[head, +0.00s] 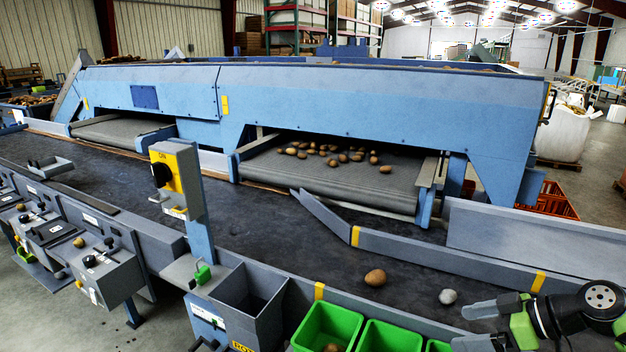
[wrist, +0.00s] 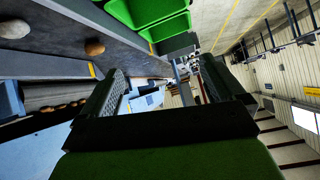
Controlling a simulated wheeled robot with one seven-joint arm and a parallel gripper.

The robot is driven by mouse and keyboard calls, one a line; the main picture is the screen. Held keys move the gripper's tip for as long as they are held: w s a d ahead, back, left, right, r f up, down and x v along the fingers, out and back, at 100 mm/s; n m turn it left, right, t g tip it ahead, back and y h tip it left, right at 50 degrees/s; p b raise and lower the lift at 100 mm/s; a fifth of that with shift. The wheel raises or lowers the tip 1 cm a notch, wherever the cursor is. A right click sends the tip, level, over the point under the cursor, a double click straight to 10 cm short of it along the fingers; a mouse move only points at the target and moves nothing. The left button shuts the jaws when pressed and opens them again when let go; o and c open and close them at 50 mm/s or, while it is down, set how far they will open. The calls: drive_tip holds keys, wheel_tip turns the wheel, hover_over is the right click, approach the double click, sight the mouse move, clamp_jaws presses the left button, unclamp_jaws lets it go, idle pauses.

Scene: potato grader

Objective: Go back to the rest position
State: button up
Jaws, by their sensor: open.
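My gripper (head: 476,325) is at the lower right of the head view, over the near side of the dark belt (head: 410,290). Its two fingers are apart and nothing is between them. They also show apart in the wrist view (wrist: 165,88). A brown potato (head: 375,277) lies on the belt to the left of my gripper. A grey lump (head: 448,296), stone-like, lies on the belt closer to my fingers, apart from them. Two roundish lumps (wrist: 95,47) show on the belt in the wrist view.
Green bins (head: 328,322) stand along the belt's near edge; one holds a potato (head: 332,347). A yellow switch box (head: 176,178) stands on a post. Several potatoes (head: 340,155) lie on the feed conveyor (head: 300,180) under the blue machine (head: 380,105). A grey guide rail (head: 450,258) crosses beyond the potato.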

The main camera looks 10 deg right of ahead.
drive_tip(key=s+a+m+g+h+p, duration=0.1)
drive_tip(key=a+m+g+h, duration=0.15)
drive_tip(key=a, duration=0.55)
drive_tip(key=s+a+m+g+h, duration=0.1)
drive_tip(key=s+a+g+h, duration=0.2)
drive_tip(key=a, duration=0.5)
drive_tip(key=s+a+r+m+t+h+p, duration=0.1)
drive_tip(key=s+a+r+m+t, duration=0.1)
drive_tip(key=s, duration=0.4)
drive_tip(key=s+a+r+m+t+h, duration=0.2)
drive_tip(key=s+r+m, duration=0.1)
drive_tip(key=s+r, duration=0.2)
drive_tip(key=shift+s+a+p, duration=0.2)
drive_tip(key=shift+s+p, duration=0.15)
